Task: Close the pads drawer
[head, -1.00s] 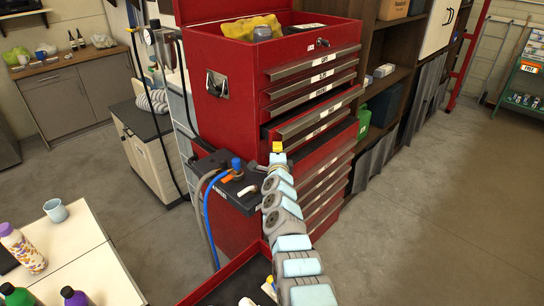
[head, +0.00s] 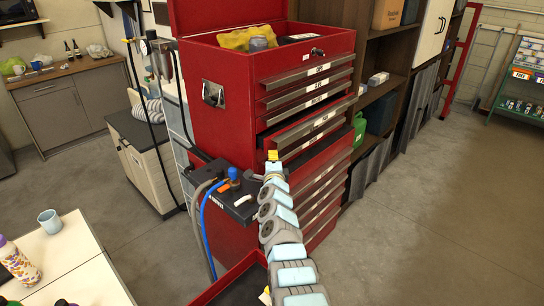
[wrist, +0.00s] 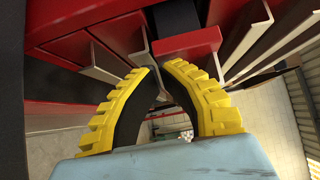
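A red tool chest (head: 222,110) stands in the middle of the head view. One of its drawers (head: 312,127), fourth from the top, stands out from the drawers around it, with a dark gap above its front. Its white label is too small to read, so I cannot confirm it is the pads drawer. My gripper (head: 273,155) is near the left end of that drawer's front. In the wrist view my yellow-ribbed gripper (wrist: 160,67) has its fingertips together, with nothing visible between them. Metal drawer pulls (wrist: 117,65) are just beyond the tips. Contact cannot be told.
A dark side shelf (head: 240,207) with hoses and a blue fitting juts from the chest's left. A white table (head: 65,255) with a cup (head: 50,221) is at lower left. Brown shelving (head: 380,85) stands behind right. The floor (head: 440,220) at right is clear.

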